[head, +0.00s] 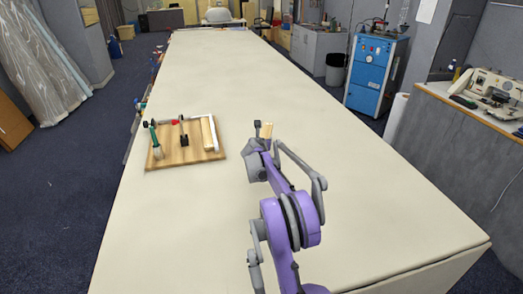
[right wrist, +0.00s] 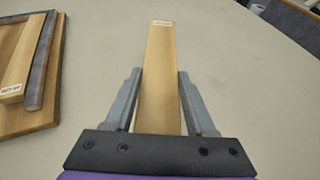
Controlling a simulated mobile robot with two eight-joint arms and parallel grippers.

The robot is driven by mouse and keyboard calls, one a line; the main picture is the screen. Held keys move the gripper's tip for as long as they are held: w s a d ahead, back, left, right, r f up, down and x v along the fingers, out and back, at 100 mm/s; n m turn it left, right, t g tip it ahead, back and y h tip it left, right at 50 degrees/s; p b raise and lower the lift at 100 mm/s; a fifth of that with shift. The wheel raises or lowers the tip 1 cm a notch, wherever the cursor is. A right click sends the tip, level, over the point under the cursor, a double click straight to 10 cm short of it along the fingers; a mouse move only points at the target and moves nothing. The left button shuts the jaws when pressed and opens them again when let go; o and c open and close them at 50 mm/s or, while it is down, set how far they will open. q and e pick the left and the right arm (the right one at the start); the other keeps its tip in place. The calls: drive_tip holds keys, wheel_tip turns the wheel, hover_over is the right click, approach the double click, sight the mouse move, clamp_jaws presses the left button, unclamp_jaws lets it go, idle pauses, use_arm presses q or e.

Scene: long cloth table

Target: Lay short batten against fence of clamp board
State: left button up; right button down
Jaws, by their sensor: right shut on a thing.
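The clamp board (head: 178,158) is a square wooden board lying on the left part of the cloth table. Its pale grey fence (head: 214,133) runs along the right side, and shows as a grey bar in the right wrist view (right wrist: 42,62). A labelled wooden batten (head: 206,134) lies on the board beside the fence; it also shows in the right wrist view (right wrist: 16,72). My right gripper (head: 262,134) is right of the board, shut on another batten (right wrist: 160,75). This held batten points away from me, with a white label at its far end. My left gripper is out of view.
A green-handled clamp (head: 155,140) stands at the board's left side, and a dark clamp piece (head: 184,139) is near its middle. The cloth table (head: 215,75) is clear beyond the board and to the right. A strip of bare cloth separates board and gripper.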

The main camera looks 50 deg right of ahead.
wheel_tip(320, 180, down, 8)
drive_tip(key=shift+f, duration=0.1)
idle(0.4)
drive_tip(key=shift+a, duration=0.1)
drive_tip(key=shift+c, duration=1.1)
unclamp_jaws()
